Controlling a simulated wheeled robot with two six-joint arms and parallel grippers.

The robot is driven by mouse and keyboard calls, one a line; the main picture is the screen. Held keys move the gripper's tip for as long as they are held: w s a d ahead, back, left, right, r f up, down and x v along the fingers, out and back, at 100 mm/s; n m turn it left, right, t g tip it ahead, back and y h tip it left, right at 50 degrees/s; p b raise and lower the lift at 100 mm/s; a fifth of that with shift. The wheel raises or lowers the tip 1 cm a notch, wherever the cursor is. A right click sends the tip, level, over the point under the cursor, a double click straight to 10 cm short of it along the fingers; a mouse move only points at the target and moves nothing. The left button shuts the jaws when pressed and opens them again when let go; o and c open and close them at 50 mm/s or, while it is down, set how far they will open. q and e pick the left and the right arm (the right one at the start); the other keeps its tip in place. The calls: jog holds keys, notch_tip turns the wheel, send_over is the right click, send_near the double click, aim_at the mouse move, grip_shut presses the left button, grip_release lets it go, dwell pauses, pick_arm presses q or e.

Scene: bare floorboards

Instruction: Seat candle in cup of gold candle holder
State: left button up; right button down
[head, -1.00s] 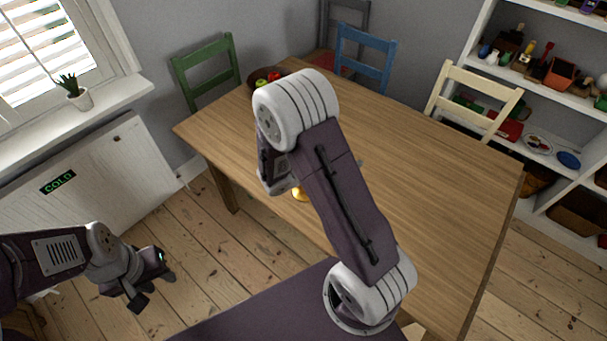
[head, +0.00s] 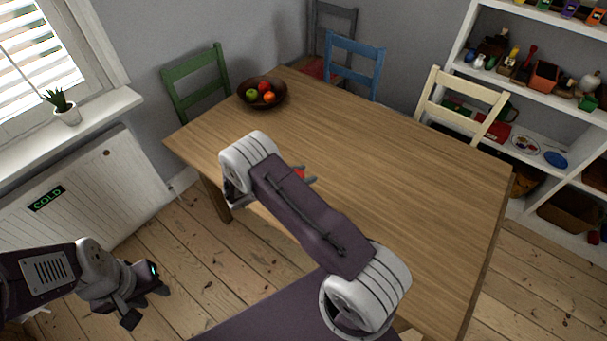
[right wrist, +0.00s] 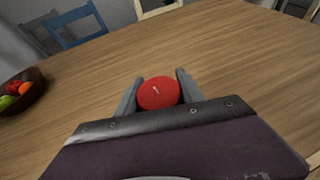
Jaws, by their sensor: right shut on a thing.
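The candle (right wrist: 157,92) is red and round-topped with a pale wick, seen from above in the right wrist view. My right gripper (right wrist: 159,82) is shut on it, one grey finger on each side. In the head view a small red part of the candle (head: 299,173) shows past my right arm, over the near left part of the table. The gold candle holder is not visible now; my right arm covers much of that area. My left gripper (head: 148,303) is open and empty, low over the floor at the left.
The wooden table (head: 400,190) is mostly clear. A dark bowl of fruit (head: 262,93) stands at its far left corner. Green (head: 195,80), blue (head: 355,66) and cream (head: 462,100) chairs stand around it. A white shelf (head: 540,90) with toys is at the right.

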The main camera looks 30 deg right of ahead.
jog(key=shift+f, duration=0.15)
jog(key=c, duration=0.7)
grip_release()
jog(key=shift+c, duration=0.2)
